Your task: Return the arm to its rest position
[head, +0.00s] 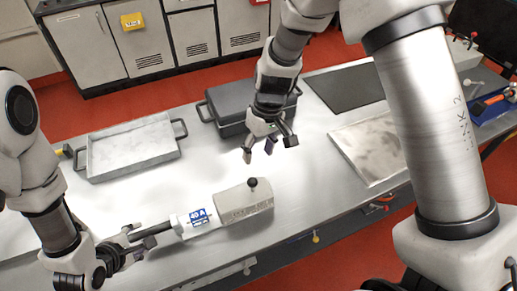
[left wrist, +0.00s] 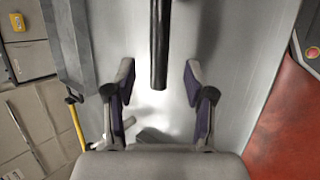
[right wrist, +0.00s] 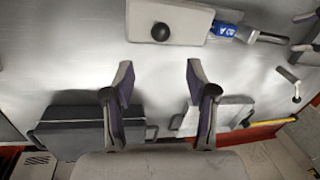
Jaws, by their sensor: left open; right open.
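My left gripper (head: 128,248) is open at the left end of the block assembly, near a dark rod (head: 150,230) that leads to a white part with a blue "40 A" label (head: 198,216). In the left wrist view the rod (left wrist: 159,50) lies between the open fingers (left wrist: 160,85), with gaps on both sides.
A grey metal tray (head: 130,150) stands at the back left. A dark lidded case (head: 225,110) is behind my right gripper. A black mat (head: 345,87) and a light marbled plate (head: 370,150) lie to the right. Cabinets (head: 145,45) stand beyond the red floor.

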